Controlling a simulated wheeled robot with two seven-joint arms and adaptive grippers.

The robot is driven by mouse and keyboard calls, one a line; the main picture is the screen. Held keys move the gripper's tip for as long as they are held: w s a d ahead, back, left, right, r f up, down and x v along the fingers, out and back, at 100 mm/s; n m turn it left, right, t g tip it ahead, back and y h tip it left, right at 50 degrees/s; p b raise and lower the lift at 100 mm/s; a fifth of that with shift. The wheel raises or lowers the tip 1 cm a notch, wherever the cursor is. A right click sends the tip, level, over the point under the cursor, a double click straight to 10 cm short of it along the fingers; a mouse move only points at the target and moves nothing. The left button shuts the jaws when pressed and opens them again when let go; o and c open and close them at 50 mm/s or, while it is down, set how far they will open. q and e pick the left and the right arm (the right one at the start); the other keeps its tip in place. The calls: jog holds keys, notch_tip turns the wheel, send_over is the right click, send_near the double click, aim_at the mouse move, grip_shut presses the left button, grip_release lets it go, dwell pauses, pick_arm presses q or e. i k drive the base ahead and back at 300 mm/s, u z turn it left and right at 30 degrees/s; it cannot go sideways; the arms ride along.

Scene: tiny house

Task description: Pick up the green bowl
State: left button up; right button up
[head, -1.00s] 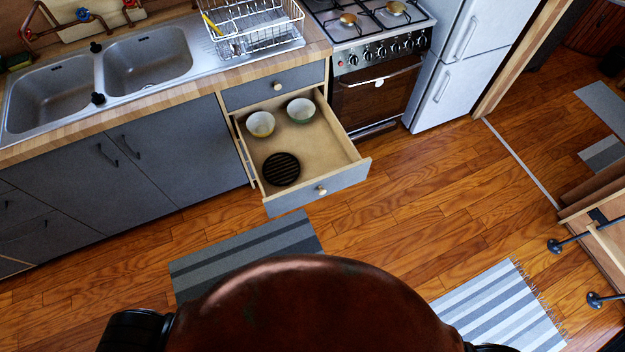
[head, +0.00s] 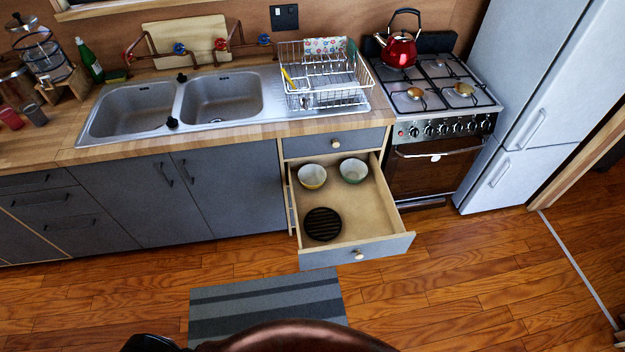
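The green bowl (head: 353,171) stands upright at the back right inside the open drawer (head: 378,241). It has a pale inside and a green outer side. A yellow bowl (head: 312,177) stands to its left, with a small gap between them. A dark round ribbed item (head: 323,224) lies nearer the drawer's front left. Neither gripper shows in the head view. Only part of my own body shows at the bottom edge, well short of the drawer.
The drawer front juts out over the wood floor (head: 450,285). A striped grey rug (head: 262,305) lies before it. A closed drawer (head: 335,144) is just above. The stove (head: 440,120) stands right of the drawer, and a dish rack (head: 322,80) sits on the counter.

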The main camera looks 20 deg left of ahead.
aim_at(353, 171)
jog(key=z, duration=0.3)
jog(key=k, duration=0.45)
jog(key=z, duration=0.45)
jog(key=i, duration=0.95)
jog(key=u, duration=0.75)
